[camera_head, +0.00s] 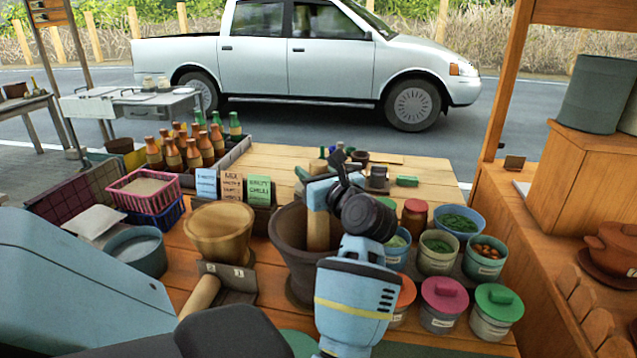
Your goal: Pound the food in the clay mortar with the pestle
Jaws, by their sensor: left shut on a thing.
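The dark clay mortar (283,238) stands on the wooden counter near the middle of the head view. The light wooden pestle (318,232) is upright, with its lower end inside the mortar's mouth, toward the right side. My left gripper (319,192) is shut on the upper part of the pestle. My left wrist and forearm cover the right part of the mortar. I cannot see the food in the mortar or whether the pestle's tip touches the bottom. My right gripper is not in view.
A wooden bowl (220,228) stands close left of the mortar. Bowls of ingredients (458,222) and several lidded tins (444,302) crowd the right side. A pink basket (142,190) and sauce bottles (193,152) are at the back left. The planks behind the mortar are partly clear.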

